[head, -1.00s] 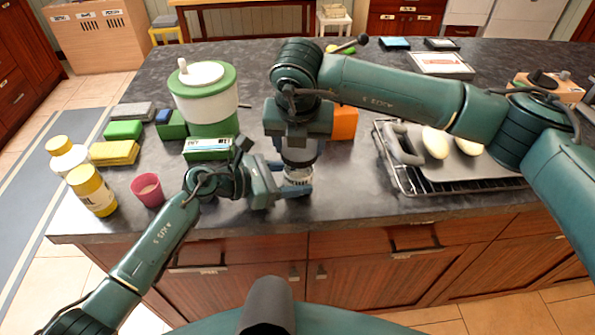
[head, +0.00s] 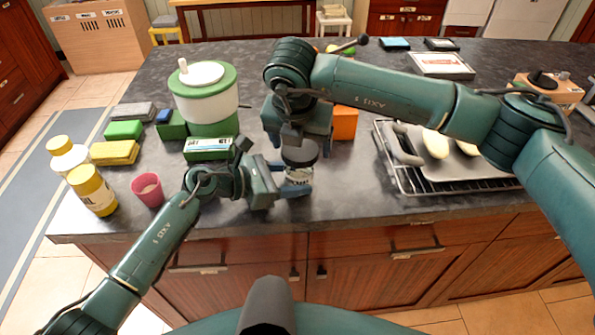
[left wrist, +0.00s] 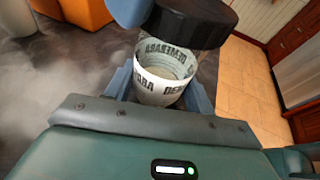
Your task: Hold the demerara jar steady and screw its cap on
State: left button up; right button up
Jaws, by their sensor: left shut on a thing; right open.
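The demerara jar (head: 299,175) stands upright near the counter's front edge. It is a clear jar with a white lettered label, also showing in the left wrist view (left wrist: 165,85). My left gripper (head: 289,181) is shut around its body from the left.
A green-and-white dispenser (head: 206,92) stands behind left, with an orange box (head: 345,123) behind right. A pink cup (head: 147,190) and yellow-white bottles (head: 92,190) stand left. A tray on a rack (head: 455,170) lies right. The counter right of the jar is clear.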

jog(key=n+y, duration=0.1)
jog(key=n, duration=0.5)
jog(key=shift+y, duration=0.4)
jog(key=n, duration=0.2)
jog(key=n+y, duration=0.1)
jog(key=n, duration=0.2)
jog(key=shift+y, duration=0.3)
jog(key=n+g, duration=0.1)
jog(key=n, duration=0.2)
jog(key=n+y, duration=0.1)
jog(key=n, duration=0.1)
jog(key=shift+n+g, duration=0.4)
jog(key=n, duration=0.2)
jog(key=n+g, duration=0.1)
jog(key=n, duration=0.2)
jog(key=shift+g, duration=0.3)
